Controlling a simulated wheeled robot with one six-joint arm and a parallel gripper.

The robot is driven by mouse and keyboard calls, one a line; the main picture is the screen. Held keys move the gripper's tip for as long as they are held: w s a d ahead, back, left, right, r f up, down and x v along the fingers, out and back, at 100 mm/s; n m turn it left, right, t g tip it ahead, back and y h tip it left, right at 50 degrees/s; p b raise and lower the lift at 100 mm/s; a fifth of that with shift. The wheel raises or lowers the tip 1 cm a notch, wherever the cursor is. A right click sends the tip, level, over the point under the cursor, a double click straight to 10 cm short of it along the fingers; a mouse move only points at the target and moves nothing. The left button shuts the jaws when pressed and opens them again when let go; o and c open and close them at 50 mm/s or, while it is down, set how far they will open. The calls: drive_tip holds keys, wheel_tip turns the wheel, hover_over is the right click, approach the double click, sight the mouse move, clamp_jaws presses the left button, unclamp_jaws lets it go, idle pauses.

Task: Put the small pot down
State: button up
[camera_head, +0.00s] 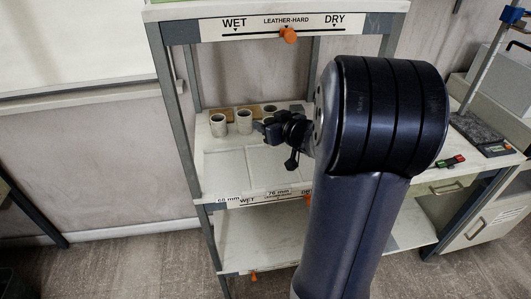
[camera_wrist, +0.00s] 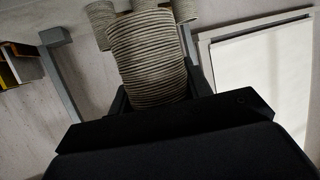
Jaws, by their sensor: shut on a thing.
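My gripper (camera_head: 267,128) is over the right part of the upper shelf board (camera_head: 225,182). In the wrist view it is shut on a small ribbed grey-beige pot (camera_wrist: 150,62), held between the jaws. In the head view the gripper and arm hide much of this area, so I cannot tell whether the held pot touches the shelf. Two similar pots stand upright on the board at the left, one pot (camera_head: 218,125) and another pot (camera_head: 245,121). A third pot rim (camera_head: 270,109) shows just behind the gripper.
A brown block (camera_head: 231,113) lies behind the pots. Pale square areas cover the front of the board, which look bare. Labels reading 60 mm and 76 mm (camera_head: 279,192) mark its front edge. A shelf post (camera_head: 174,115) stands left, and a WET–DRY sign (camera_head: 285,26) hangs above.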

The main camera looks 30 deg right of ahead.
wheel_tip(320, 180, down, 8)
drive_tip(key=shift+f+b, duration=0.2)
drive_tip(key=shift+b, duration=1.05)
drive_tip(key=shift+f, duration=0.1)
drive_tip(key=o, duration=1.1)
drive_tip(key=shift+r, duration=0.2)
drive_tip(key=p+v, duration=0.2)
drive_tip(key=v, duration=1)
drive_tip(key=shift+d, duration=0.1)
